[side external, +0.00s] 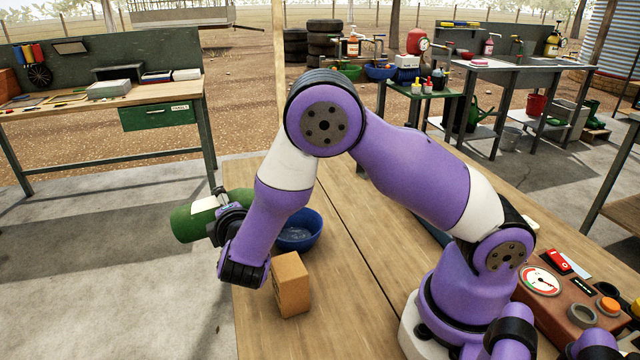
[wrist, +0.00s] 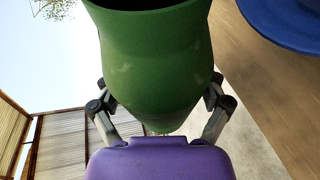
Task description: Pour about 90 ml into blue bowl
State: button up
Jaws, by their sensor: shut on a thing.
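My gripper (wrist: 160,112) is shut on a green bottle (wrist: 150,60), with a finger on each side of it in the wrist view. In the side external view the green bottle (side external: 192,220) lies tilted close to level, with a pale label, left of the table's edge. The blue bowl (side external: 299,232) stands on the table to the right of my gripper and the bottle, partly hidden by my arm. Something pale or shiny shows inside the bowl. The bowl's edge also shows at the top right of the wrist view (wrist: 290,22). No stream is visible.
A cardboard box (side external: 291,284) stands on the wooden table (side external: 345,300) just in front of the bowl. A control box with a gauge (side external: 541,281) sits at the right. A workbench (side external: 100,97) stands apart at the back left.

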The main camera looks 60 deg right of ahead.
aim_at(230, 199)
jog(key=shift+w+a+f, duration=0.15)
jog(key=shift+f, duration=0.25)
jog(key=shift+r+n+g, duration=0.2)
jog(key=shift+n+g, duration=0.1)
jog(key=shift+r, duration=0.15)
dwell(1.2)
jog(key=shift+s+r+n+g+h, duration=0.2)
jog(key=shift+r+n+g+h, duration=0.15)
jog(key=shift+r+n, duration=0.4)
jog(key=shift+s+d+r+n+g, duration=0.35)
jog(key=shift+r+n+g, duration=0.1)
jog(key=shift+n+g, duration=0.3)
jog(key=shift+s+r+n+g+h, duration=0.1)
jog(key=shift+r+n+g+h, duration=0.25)
jog(key=shift+n+g, duration=0.25)
jog(key=shift+w+a+r+n+g+h, duration=0.15)
jog(key=shift+n+g+h, duration=0.15)
jog(key=shift+n, duration=0.25)
jog(key=shift+w+n+g+h, duration=0.2)
jog(key=shift+n+g, duration=0.1)
jog(key=shift+n, duration=0.25)
jog(key=n, duration=0.1)
jog(key=n+g+h, duration=0.1)
jog(key=shift+w+a+f+n+g+h, duration=0.1)
jog(key=shift+f+n+g+h, duration=0.1)
jog(key=shift+n+g+h, duration=0.1)
dwell(0.5)
